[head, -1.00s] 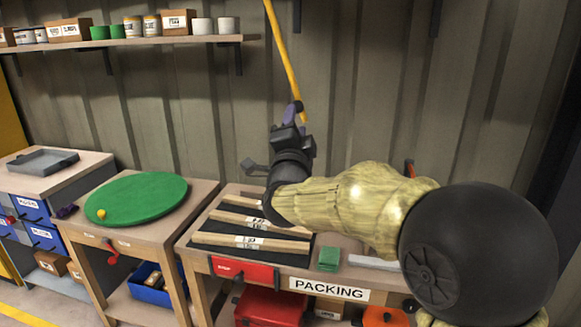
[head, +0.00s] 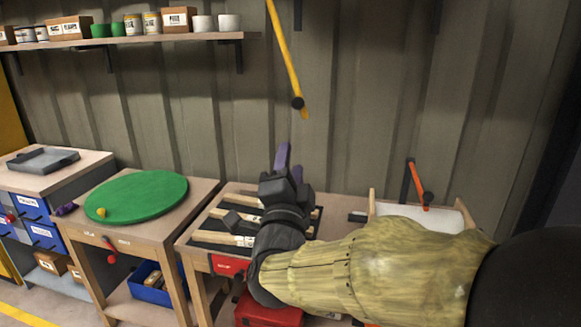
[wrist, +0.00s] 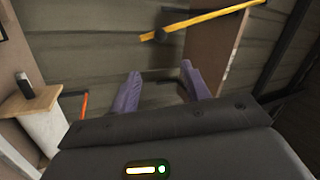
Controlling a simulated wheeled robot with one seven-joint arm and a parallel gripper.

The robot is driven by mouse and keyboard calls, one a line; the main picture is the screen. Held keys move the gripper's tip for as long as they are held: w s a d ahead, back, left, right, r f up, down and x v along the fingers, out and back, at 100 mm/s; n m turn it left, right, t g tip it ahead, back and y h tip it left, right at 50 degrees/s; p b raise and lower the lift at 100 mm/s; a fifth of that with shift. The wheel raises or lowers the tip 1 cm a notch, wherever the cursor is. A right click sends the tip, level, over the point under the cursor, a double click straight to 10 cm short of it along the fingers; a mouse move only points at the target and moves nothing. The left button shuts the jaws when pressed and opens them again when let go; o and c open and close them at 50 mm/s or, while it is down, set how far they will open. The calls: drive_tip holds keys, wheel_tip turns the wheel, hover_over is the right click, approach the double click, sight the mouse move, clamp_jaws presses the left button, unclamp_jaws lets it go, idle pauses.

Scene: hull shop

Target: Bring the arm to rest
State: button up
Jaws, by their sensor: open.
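My arm reaches in from the lower right in the head view, with a yellowish sleeve on its forearm. My gripper (head: 282,158) is above the packing bench (head: 196,232), pointing towards the corrugated wall. In the wrist view its two purple fingers (wrist: 160,88) stand apart with nothing between them. The gripper is open and empty. Part of the bench and its front label are hidden behind my arm.
A yellow bar (head: 284,50) hangs on the wall above my gripper. An orange-red bar (head: 416,184) is at the right. Wooden strips (head: 228,237) lie on the bench. A green round board (head: 140,192) with a yellow ball (head: 101,212) is on the left table. A shelf (head: 170,38) runs above.

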drive_tip(key=d+f+n+g+y, duration=0.1)
drive_tip(key=d+f+n+g, duration=0.15)
drive_tip(key=f, duration=0.35)
drive_tip(key=w+d+f+n+g+y, duration=0.1)
drive_tip(key=d+f+n+g, duration=0.1)
drive_tip(key=f+n+g, duration=0.35)
drive_tip(key=d+f+n+g+y, duration=0.1)
drive_tip(key=d+f+n, duration=0.1)
drive_tip(key=f, duration=0.5)
drive_tip(key=s+d+f+n+g+h, duration=0.2)
drive_tip(key=s+d+f+n+g, duration=0.2)
drive_tip(key=s+d+f+g, duration=0.95)
wheel_tip(320, 180, up, 29)
drive_tip(key=s+a+t+p, duration=0.1)
drive_tip(key=s+t+p, duration=0.1)
drive_tip(key=p, duration=2.8)
drive_tip(key=shift+s+t, duration=0.25)
drive_tip(key=shift+t, duration=0.2)
drive_tip(key=shift+a, duration=0.1)
